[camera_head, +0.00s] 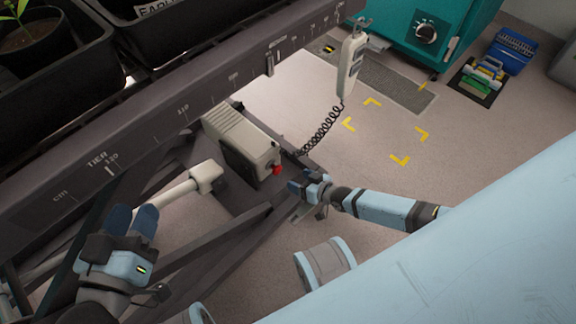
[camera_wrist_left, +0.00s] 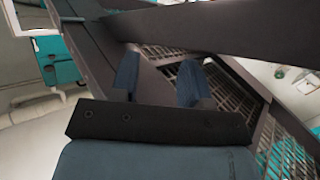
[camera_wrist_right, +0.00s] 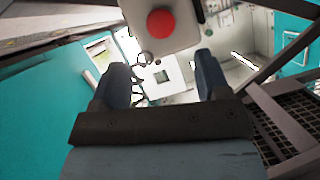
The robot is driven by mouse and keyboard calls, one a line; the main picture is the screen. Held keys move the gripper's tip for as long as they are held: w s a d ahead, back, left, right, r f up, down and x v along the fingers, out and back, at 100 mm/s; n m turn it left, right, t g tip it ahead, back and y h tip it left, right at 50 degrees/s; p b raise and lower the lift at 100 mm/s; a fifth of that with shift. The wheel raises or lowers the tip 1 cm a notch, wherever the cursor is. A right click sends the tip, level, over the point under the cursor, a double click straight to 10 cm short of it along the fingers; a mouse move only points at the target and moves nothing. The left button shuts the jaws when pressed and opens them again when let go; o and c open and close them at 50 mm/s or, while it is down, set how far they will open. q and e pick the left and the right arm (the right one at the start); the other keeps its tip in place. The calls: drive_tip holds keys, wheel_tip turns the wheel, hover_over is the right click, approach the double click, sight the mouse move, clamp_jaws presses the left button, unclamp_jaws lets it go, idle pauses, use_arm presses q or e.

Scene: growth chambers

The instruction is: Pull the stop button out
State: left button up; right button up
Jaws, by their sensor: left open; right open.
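The red stop button (camera_head: 276,169) sits on the end face of a pale control box (camera_head: 239,138) under the rack's scaled beam. In the right wrist view the round red button (camera_wrist_right: 161,24) faces the camera on a light end plate, above and between the fingertips. My right gripper (camera_head: 299,185) is just to the right of the button and slightly below it, open and empty, with no visible contact. It also shows in the right wrist view (camera_wrist_right: 166,80). My left gripper (camera_head: 132,217) is open and empty at the lower left, well away from the button.
The dark scaled beam (camera_head: 170,117) runs above the box, with potted trays (camera_head: 61,77) on top. A hand pendant (camera_head: 351,65) hangs on a coiled cord (camera_head: 322,130) nearby. Dark frame struts (camera_head: 210,240) cross below. Floor with yellow corner marks (camera_head: 400,160) is clear.

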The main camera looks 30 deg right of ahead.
use_arm(q)
wheel_tip(320, 180, up, 3)
drive_tip(key=shift+w+a+r+t+p, duration=0.1)
drive_tip(key=shift+a+t+p, duration=0.05)
drive_tip(key=shift+t+p, duration=0.55)
use_arm(e)
drive_tip(key=v, duration=0.4)
drive_tip(key=shift+s+d+r, duration=0.1)
drive_tip(key=shift+s+d, duration=0.05)
drive_tip(key=shift+s, duration=0.15)
